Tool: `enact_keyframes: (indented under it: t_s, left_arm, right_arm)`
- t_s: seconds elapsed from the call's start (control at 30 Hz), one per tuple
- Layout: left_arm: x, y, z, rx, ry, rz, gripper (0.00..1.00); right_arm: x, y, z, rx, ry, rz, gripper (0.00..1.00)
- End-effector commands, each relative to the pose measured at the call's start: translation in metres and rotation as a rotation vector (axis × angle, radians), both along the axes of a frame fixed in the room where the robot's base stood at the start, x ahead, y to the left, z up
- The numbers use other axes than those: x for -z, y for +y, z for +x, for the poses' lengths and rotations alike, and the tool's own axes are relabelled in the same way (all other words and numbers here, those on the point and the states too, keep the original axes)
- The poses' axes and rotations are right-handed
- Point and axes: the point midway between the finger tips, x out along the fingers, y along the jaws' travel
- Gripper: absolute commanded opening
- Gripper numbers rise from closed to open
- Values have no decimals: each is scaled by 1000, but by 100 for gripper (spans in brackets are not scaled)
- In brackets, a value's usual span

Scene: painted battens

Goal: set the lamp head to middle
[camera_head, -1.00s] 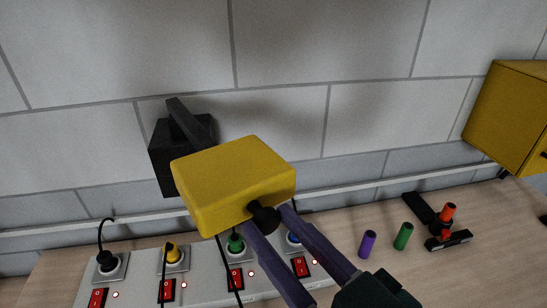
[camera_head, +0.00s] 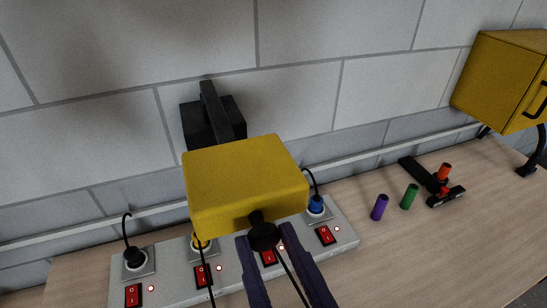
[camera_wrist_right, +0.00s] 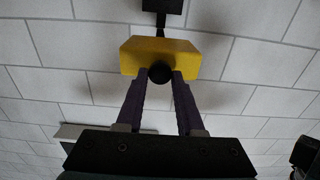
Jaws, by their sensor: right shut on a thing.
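The lamp head is a yellow box (camera_head: 245,180) on a black arm (camera_head: 220,112) that comes out from a black wall mount (camera_head: 197,127). A round black knob (camera_head: 263,235) sticks out of its front face. In the right wrist view the yellow head (camera_wrist_right: 188,60) lies straight ahead, with the knob (camera_wrist_right: 160,73) at its lower edge. My right gripper (camera_head: 267,243) has its purple fingers on both sides of the knob and is shut on it. My left gripper is not in view.
Below the lamp is a grey socket strip (camera_head: 180,288) with red switches and cabled plugs, partly hidden by the head. A purple cylinder (camera_head: 380,207), a green cylinder (camera_head: 409,197) and a black-and-orange item (camera_head: 440,183) stand right of it. A yellow cabinet (camera_head: 497,80) is at the far right.

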Motion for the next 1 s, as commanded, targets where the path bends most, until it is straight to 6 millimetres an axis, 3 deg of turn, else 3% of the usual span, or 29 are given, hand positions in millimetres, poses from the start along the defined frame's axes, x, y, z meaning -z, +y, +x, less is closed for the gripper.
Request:
enact_keyframes:
  t_s: [0.17, 0.2, 0.43, 0.77, 1.0]
  left_arm:
    - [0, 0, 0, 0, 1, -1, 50]
    - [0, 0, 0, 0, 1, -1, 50]
    - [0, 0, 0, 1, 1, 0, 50]
    - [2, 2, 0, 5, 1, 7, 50]
    - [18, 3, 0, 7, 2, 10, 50]
  right_arm:
    - [1, -1, 1, 1, 2, -1, 0]
    - [1, -1, 1, 1, 2, -1, 39]
    - [0, -1, 1, 0, 1, 0, 65]
    - [2, -2, -3, 0, 2, -1, 66]
    - [6, -15, -39, -1, 6, -2, 66]
